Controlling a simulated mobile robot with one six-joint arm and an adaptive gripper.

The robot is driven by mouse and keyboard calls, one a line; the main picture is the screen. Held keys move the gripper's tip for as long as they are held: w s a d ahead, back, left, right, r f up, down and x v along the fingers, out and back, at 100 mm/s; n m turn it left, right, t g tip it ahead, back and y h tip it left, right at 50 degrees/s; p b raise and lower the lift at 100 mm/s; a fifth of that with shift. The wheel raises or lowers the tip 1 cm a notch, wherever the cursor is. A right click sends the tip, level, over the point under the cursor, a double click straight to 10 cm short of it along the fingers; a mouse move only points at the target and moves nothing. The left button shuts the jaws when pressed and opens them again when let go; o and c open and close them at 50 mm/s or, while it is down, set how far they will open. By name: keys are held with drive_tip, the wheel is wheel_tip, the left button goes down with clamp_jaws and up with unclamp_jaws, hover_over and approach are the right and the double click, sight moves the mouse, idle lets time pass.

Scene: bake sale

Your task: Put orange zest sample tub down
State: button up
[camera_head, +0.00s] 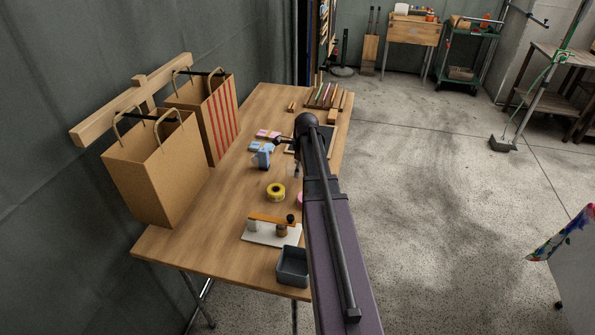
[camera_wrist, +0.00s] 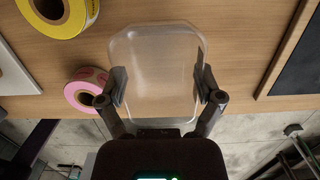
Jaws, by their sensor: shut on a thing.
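The tub is a clear, see-through container (camera_wrist: 158,55) with cut corners. It fills the middle of the wrist view, and wood grain shows through it. My gripper (camera_wrist: 160,84) is shut on it, one finger on each side. The tub is over the wooden table (camera_wrist: 235,30) near its edge, but I cannot tell whether its base touches the wood. No label or orange contents can be made out. In the head view my arm hides the gripper and most of that spot on the table.
A yellow tape roll (camera_head: 276,192) and a pink roll (camera_wrist: 86,92) are beside the tub. A blue dispenser (camera_head: 262,156), a white board (camera_head: 262,235), a grey bin (camera_head: 292,266) and a dark framed panel (camera_wrist: 303,65) stand around. Two paper bags (camera_head: 160,165) (camera_head: 203,125) are at left.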

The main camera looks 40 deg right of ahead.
drive_tip(key=shift+w+d+f, duration=0.1)
drive_tip(key=shift+w+d, duration=0.2)
drive_tip(key=shift+w, duration=0.3)
drive_tip(key=shift+w+d, duration=0.3)
drive_tip(key=shift+w, duration=0.3)
drive_tip(key=shift+w, duration=0.1)
drive_tip(key=shift+w+d, duration=0.2)
drive_tip(key=shift+w, duration=0.1)
drive_tip(key=shift+w+d+f+b, duration=0.1)
drive_tip(key=shift+w+f+b, duration=0.1)
drive_tip(key=shift+f+b, duration=1.65)
drive_tip(key=shift+b, duration=0.05)
drive_tip(key=shift+f, duration=0.2)
drive_tip(key=o, duration=0.6)
drive_tip(key=shift+r, duration=0.15)
